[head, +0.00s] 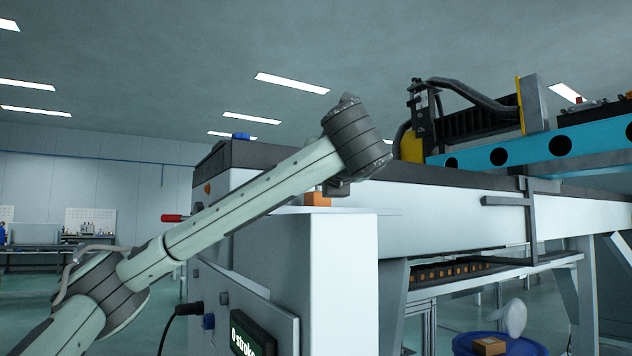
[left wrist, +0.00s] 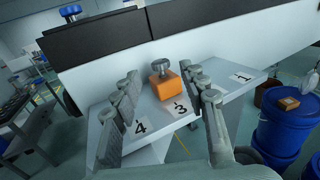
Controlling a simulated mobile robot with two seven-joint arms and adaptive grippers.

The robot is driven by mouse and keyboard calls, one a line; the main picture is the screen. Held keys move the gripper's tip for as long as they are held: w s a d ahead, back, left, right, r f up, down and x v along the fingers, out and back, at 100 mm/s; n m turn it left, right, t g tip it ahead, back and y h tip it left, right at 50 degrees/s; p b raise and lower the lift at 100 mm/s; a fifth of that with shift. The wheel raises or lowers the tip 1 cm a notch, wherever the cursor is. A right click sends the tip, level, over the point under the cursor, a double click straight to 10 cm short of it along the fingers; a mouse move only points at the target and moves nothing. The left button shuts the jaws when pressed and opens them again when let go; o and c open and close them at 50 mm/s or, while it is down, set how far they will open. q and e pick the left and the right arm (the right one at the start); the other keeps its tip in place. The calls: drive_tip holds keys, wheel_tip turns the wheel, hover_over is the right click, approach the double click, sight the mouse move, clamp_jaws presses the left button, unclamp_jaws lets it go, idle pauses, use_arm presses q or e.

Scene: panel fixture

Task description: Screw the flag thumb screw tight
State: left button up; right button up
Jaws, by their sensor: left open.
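The flag thumb screw (left wrist: 161,66) is grey with a flat flag head. It stands upright in an orange block (left wrist: 167,86) on a white shelf (left wrist: 230,86). The orange block also shows in the head view (head: 317,199), where my arm hides the screw. My left gripper (left wrist: 158,73) is open, with one finger on each side of the screw and block in the picture. I see no contact between the fingers and the screw. In the head view the gripper is mostly hidden behind my wrist. My right gripper is in neither view.
Number labels 4, 3 and 1 lie on the shelf. A white machine wall with a dark top (left wrist: 100,42) rises behind it. A blue drum (left wrist: 285,130) bearing a small box stands right. A display (head: 250,338) reads "0" and a partly hidden word.

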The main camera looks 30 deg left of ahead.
sight(318, 191)
use_arm(q)
drive_tip(key=p+x, duration=0.1)
drive_tip(key=x, duration=0.4)
drive_tip(key=shift+w+a, duration=0.1)
drive_tip(key=shift+a, duration=0.05)
drive_tip(key=shift+w+a, duration=0.3)
drive_tip(key=shift+w, duration=0.2)
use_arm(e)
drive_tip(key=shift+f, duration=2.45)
use_arm(q)
clamp_jaws()
